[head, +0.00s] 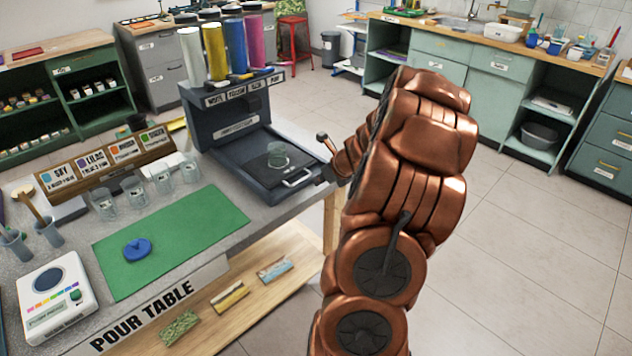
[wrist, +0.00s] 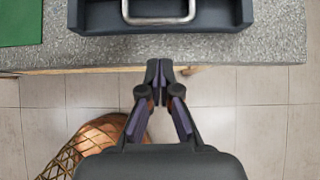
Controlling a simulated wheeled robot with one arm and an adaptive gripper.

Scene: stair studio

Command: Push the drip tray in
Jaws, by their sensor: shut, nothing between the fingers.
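The drip tray (head: 262,180) is dark grey and sticks out at the front of the paint dispenser (head: 226,112) on the pour table. A clear cup (head: 278,155) stands on it. Its silver handle (head: 297,178) faces the table's front edge. In the wrist view the handle (wrist: 158,12) and the tray's front (wrist: 100,24) show at the top. My gripper (wrist: 159,66) is shut and empty, in front of the tray and apart from the handle, by the table edge. In the head view my arm hides part of the gripper.
The pour table (head: 215,255) carries a green mat (head: 190,235) with a blue lid-like disc (head: 137,249), a white scale (head: 55,298) and several clear cups. A lower wooden shelf (head: 250,310) holds small panels. The tiled floor (head: 530,270) at the right is clear.

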